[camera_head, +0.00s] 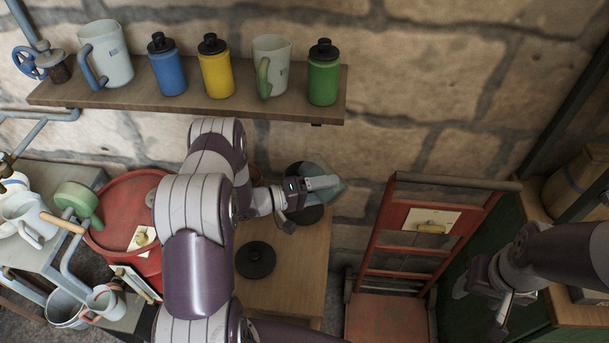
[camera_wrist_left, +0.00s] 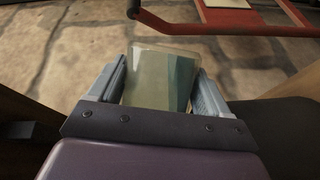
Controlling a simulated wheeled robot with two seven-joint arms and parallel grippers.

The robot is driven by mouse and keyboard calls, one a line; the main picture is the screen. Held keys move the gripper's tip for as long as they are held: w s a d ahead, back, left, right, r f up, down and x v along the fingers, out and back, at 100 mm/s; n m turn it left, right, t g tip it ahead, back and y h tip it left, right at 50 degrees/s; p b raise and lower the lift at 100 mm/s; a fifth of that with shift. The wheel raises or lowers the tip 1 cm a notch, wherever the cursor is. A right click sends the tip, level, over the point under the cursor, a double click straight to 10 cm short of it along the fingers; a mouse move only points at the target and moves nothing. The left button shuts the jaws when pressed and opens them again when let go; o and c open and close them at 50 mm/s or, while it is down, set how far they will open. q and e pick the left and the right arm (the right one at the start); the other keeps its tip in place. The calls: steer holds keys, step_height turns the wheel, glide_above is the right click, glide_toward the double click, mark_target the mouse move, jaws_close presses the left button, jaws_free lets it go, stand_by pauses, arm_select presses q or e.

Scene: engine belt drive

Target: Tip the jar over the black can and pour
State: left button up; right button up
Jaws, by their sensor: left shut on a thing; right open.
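A clear, greenish glass jar (camera_head: 328,178) is held by my left gripper (camera_head: 312,192) over the right end of the small wooden table. In the left wrist view the jar (camera_wrist_left: 160,80) sits between the two grey fingers. The black can (camera_head: 306,215) stands on the table, partly hidden under the gripper and jar. The jar looks tilted, but I cannot tell its exact angle or whether anything flows from it. My right gripper (camera_head: 492,305) is open and empty at the lower right, away from the jar.
A round black lid (camera_head: 256,260) lies on the wooden table (camera_head: 285,295). A red hand truck (camera_head: 400,240) stands right of it, and a red drum (camera_head: 120,225) is at left. A wall shelf (camera_head: 200,104) with mugs and bottles is above. A green cabinet is by my right arm.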

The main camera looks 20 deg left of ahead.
arm_select(q)
steer(key=shift+w+a+r, duration=0.1)
steer(key=shift+r, duration=0.05)
steer(key=shift+w+a+n+h+b, duration=0.2)
steer(key=shift+n+h+b, duration=0.3)
steer(key=shift+n, duration=0.4)
stand_by(0.6)
steer(key=shift+a+r+n, duration=0.15)
steer(key=shift+n, duration=0.25)
